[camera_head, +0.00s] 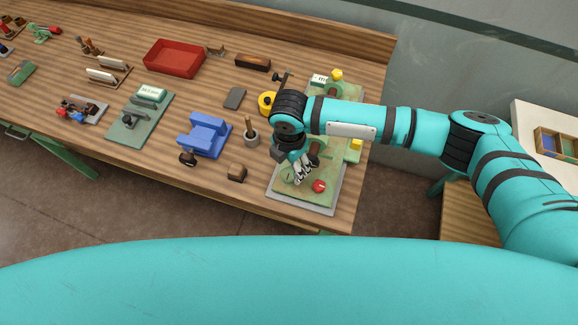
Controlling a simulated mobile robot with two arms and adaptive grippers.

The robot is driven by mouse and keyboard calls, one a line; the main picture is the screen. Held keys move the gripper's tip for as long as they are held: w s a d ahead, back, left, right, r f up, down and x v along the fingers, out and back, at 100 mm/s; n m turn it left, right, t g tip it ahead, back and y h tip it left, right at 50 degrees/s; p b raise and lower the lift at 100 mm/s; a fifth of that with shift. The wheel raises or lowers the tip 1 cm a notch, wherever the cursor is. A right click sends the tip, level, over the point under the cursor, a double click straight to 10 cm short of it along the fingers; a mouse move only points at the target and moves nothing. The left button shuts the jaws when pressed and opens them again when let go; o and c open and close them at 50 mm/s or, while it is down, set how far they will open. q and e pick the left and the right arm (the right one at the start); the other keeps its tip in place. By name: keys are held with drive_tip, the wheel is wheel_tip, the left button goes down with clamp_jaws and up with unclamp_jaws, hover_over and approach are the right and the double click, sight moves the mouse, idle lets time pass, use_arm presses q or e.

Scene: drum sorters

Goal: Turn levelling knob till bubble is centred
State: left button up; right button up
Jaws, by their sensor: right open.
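A green plate (297,192) lies on a grey base (333,204) at the right front of the bench. A red round knob (319,186) sits on the plate near its front edge. My right gripper (299,179) points down over the plate, just left of the red knob, open and apart from that knob. Its fingers are small here, so I cannot tell whether they touch the plate. No bubble can be made out; my right arm and gripper hide part of the plate. My left gripper is not in view.
Behind are a yellow round part (267,103) and a red tray (174,57). Bare wood lies along the front edge.

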sight(289, 173)
drive_tip(key=shift+f+p, duration=0.35)
drive_tip(key=shift+f, duration=1.9)
drive_tip(key=shift+c, duration=0.2)
drive_tip(key=c, duration=1.1)
